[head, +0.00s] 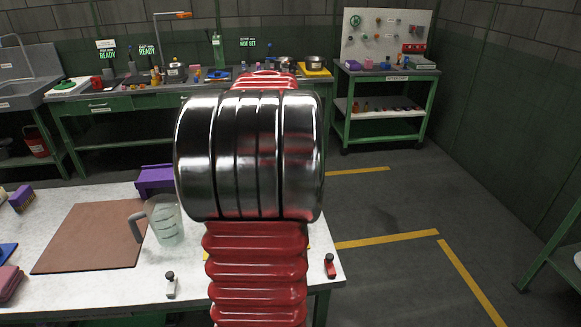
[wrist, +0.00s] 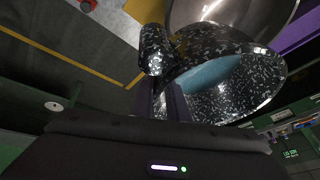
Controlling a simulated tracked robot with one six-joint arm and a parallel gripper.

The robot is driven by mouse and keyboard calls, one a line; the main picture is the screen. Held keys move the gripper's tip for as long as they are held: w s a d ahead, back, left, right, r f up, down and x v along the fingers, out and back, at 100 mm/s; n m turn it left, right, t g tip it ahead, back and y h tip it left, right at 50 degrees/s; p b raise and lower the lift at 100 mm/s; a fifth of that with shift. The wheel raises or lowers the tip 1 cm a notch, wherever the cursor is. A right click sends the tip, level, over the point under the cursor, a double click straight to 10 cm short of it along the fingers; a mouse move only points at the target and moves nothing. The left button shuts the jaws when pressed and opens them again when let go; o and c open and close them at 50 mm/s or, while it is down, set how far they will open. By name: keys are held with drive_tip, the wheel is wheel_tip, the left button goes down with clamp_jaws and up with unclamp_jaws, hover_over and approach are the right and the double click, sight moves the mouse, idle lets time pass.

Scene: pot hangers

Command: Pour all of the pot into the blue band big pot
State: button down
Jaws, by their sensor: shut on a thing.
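In the wrist view, my gripper (wrist: 170,98) is shut on the handle side of a black pot with white speckles (wrist: 240,98). A pale blue patch (wrist: 208,74), which looks like liquid, shows inside it. The wrist picture is rolled, and the pot looks tilted. A large shiny steel pot (wrist: 240,12) lies just beyond the speckled pot's rim, partly cut off. No blue band shows on its visible part. I cannot tell whether the two pots touch or whether anything is flowing. In the head view, my arm hides the gripper and both pots.
In the head view, a white table (head: 110,290) holds a brown board (head: 95,237), a clear measuring jug (head: 165,220) and a purple block (head: 155,180). Small shakers (head: 171,285) stand near its front and right edge. A green workbench (head: 110,120) runs behind.

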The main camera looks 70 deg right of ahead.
drive_tip(key=shift+w+r, duration=0.1)
drive_tip(key=shift+r, duration=0.1)
drive_tip(key=shift+f+g, duration=0.8)
drive_tip(key=shift+f, duration=0.4)
drive_tip(key=shift+r+n+g+h, duration=0.4)
drive_tip(key=shift+r+g, duration=1.1)
drive_tip(key=shift+r, duration=0.25)
drive_tip(key=w+r+n+g+h, duration=0.2)
drive_tip(key=w+r+g, duration=0.2)
drive_tip(key=w+g, duration=0.2)
drive_tip(key=shift+w+a+g, duration=0.25)
drive_tip(key=shift+a+g, duration=0.1)
drive_tip(key=shift+g, duration=0.85)
drive_tip(key=w+n+g, duration=0.1)
drive_tip(key=w, duration=0.1)
drive_tip(key=w+f+g+h, duration=0.1)
drive_tip(key=w, duration=0.1)
drive_tip(key=shift+w+a+f+n+g, duration=0.1)
drive_tip(key=shift+a+f+n+g, duration=0.1)
drive_tip(key=shift+n+g, duration=0.15)
